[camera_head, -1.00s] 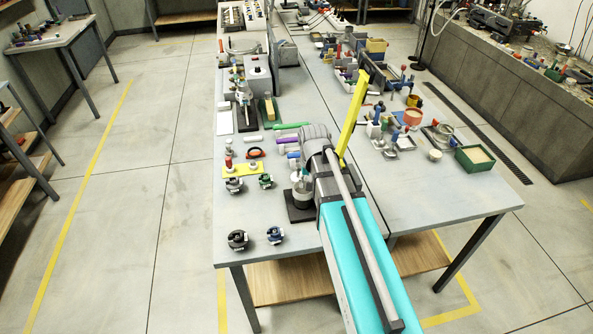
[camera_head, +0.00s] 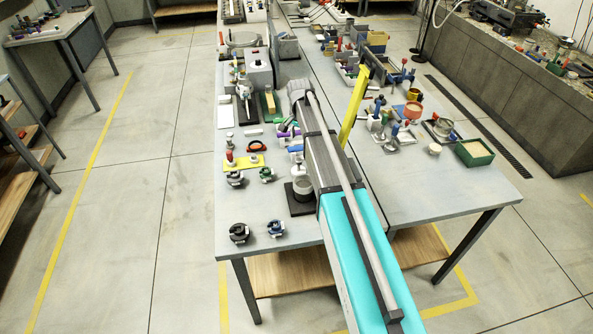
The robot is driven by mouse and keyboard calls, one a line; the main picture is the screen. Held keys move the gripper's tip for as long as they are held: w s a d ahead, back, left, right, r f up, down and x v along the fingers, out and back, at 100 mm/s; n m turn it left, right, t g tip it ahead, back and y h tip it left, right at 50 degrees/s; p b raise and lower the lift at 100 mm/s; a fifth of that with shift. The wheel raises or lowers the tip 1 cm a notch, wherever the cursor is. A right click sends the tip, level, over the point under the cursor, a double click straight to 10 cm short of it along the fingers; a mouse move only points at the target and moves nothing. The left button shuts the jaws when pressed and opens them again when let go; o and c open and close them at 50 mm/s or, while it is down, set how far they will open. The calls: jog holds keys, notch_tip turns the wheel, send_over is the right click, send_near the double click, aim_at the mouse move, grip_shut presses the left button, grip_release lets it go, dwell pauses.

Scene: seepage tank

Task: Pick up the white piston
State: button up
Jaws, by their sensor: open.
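My gripper (camera_head: 290,122) is at the far end of my arm, low over the coloured pieces, mostly hidden by the wrist and small in the view. It is open, with nothing seen in it. A purple piece (camera_head: 285,133) and a green piece lie close by it, partly covered.
A yellow plate (camera_head: 243,162) with a red-topped part, a grey cup (camera_head: 301,187) on a black base, and two dark clamps (camera_head: 239,232) stand nearer. A yellow upright bar (camera_head: 354,105) rises right of my arm.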

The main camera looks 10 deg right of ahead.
aim_at(299, 160)
jog(key=shift+f, duration=0.1)
notch_tip(299, 160, down, 8)
jog(key=b, duration=0.8)
jog(key=shift+f+b, duration=0.2)
jog(key=shift+b, duration=0.15)
jog(key=shift+f, duration=0.15)
dwell(0.3)
jog(key=shift+s+a+f+b, duration=0.1)
jog(key=shift+a+f+b, duration=0.05)
jog(key=shift+f+b, duration=2.4)
jog(key=shift+r, duration=0.1)
grip_shut()
